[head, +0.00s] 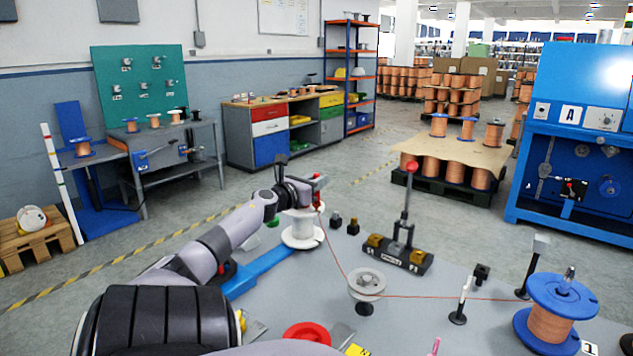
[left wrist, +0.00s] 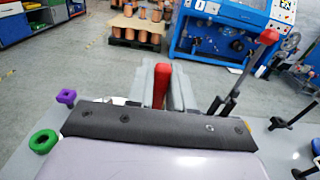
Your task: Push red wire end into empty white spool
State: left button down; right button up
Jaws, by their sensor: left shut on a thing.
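My left gripper (head: 316,184) is shut on the red wire end (head: 317,199), directly above the white spool (head: 302,230). In the left wrist view the red wire end (left wrist: 160,84) stands between the two grey fingers of my left gripper (left wrist: 161,88). I cannot tell whether the red end touches the spool. A thin red wire (head: 336,254) runs from the gripper down to a grey pulley (head: 367,282), then right to the blue-flanged copper spool (head: 551,308). My right gripper is out of view.
A black clamp with a red-tipped lever (head: 405,235) stands right of the white spool. Small black posts (head: 352,226) stand between them. A blue bar (head: 262,270) lies beneath my left arm. A red ring (head: 306,334) lies near the front.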

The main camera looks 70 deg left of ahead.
pick_arm(q)
jog(key=shift+f+b, duration=0.5)
jog(key=shift+f, duration=0.05)
dwell(0.6)
dwell(0.4)
jog(key=c, duration=0.9)
grip_release()
jog(key=shift+o, duration=1.1)
